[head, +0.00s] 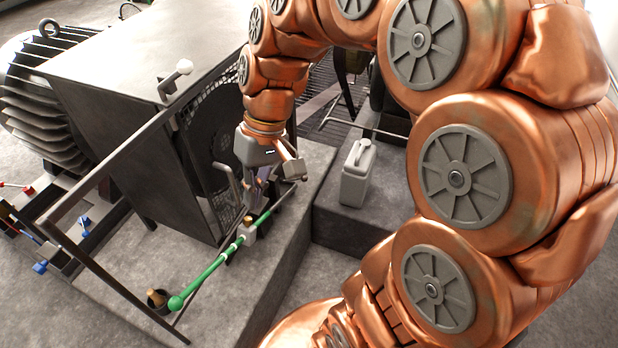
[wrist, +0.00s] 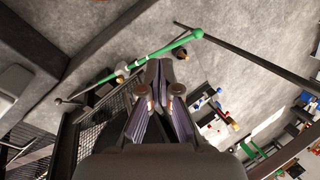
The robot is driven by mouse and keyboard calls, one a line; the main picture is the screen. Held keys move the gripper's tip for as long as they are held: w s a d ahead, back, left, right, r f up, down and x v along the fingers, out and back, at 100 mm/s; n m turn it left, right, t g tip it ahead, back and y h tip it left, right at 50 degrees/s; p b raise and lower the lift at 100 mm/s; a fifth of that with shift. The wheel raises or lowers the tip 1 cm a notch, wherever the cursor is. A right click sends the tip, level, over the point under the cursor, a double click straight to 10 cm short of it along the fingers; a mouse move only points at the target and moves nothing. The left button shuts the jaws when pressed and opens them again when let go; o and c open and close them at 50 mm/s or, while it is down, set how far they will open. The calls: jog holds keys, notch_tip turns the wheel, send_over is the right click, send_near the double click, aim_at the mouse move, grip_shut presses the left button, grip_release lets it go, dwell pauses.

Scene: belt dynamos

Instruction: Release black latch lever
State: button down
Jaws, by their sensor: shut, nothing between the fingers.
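A long green lever (head: 205,272) with a green ball at its near end slants across the front of the machine's base. In the wrist view it (wrist: 160,50) passes just beyond my fingertips. Its other end continues as a thin dark rod (head: 288,194) with a small dark knob; I cannot tell whether this is the black latch lever. My gripper (head: 259,197) points down beside the grey block on the green lever. Its fingers are together and empty in the wrist view (wrist: 160,66). Whether they touch the lever is not clear. My gripper hides part of the area behind it.
A dark cabinet (head: 140,60) with a mesh side stands left of my gripper, with a slanted rail (head: 105,168) in front. A grey jerrycan (head: 357,172) stands on a block to the right. A small dark cup (head: 157,298) sits near the green ball. Open floor lies at the front.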

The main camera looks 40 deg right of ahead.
jog(key=w+d+f+m+t+y+b, duration=0.1)
jog(key=w+d+f+t+y+b, duration=0.1)
jog(key=w+d+f+b, duration=0.6)
jog(key=w+d+f+t+y+b, duration=0.25)
jog(key=w+d, duration=0.35)
jog(key=w, duration=0.3)
jog(key=w+d+f+m+t+b, duration=0.15)
jog(key=d+f+b, duration=0.45)
jog(key=d, duration=0.6)
jog(key=w+d+f+m+t+b, duration=0.1)
jog(key=w+d+f+t+b, duration=0.15)
jog(key=d+f, duration=0.7)
jog(key=w+a+f+b, duration=0.2)
jog(key=a+f+b, duration=0.2)
jog(key=a+f, duration=0.2)
jog(key=shift+w+h, duration=0.3)
jog(key=shift+h, duration=0.15)
jog(key=shift+f, duration=0.1)
